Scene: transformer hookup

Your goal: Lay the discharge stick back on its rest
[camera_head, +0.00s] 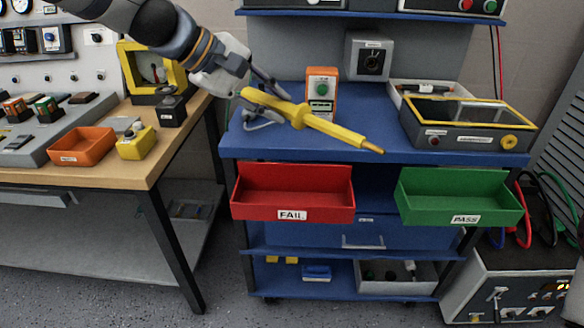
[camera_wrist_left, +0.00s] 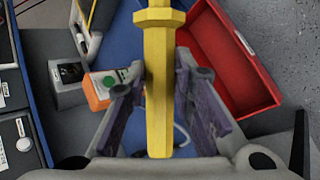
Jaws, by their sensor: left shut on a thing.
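The discharge stick (camera_head: 318,120) is a yellow rod with a thicker grip and a brownish tip. My left gripper (camera_head: 268,101) is shut on its thick end and holds it above the left part of the blue cart's top. The stick slants down to the right, its tip near the cart's front edge. In the left wrist view the yellow stick (camera_wrist_left: 158,85) runs between the two fingers (camera_wrist_left: 160,112). I cannot make out the stick's rest for certain; a thin pale curved piece shows under the gripper. My right gripper is not in view.
An orange tester (camera_head: 321,92) stands just behind the stick. A grey case with a yellow-framed lid (camera_head: 470,112) is at the cart's right. Red FAIL (camera_head: 292,192) and green PASS (camera_head: 458,196) bins hang in front. A wooden bench (camera_head: 140,172) stands left, across a gap.

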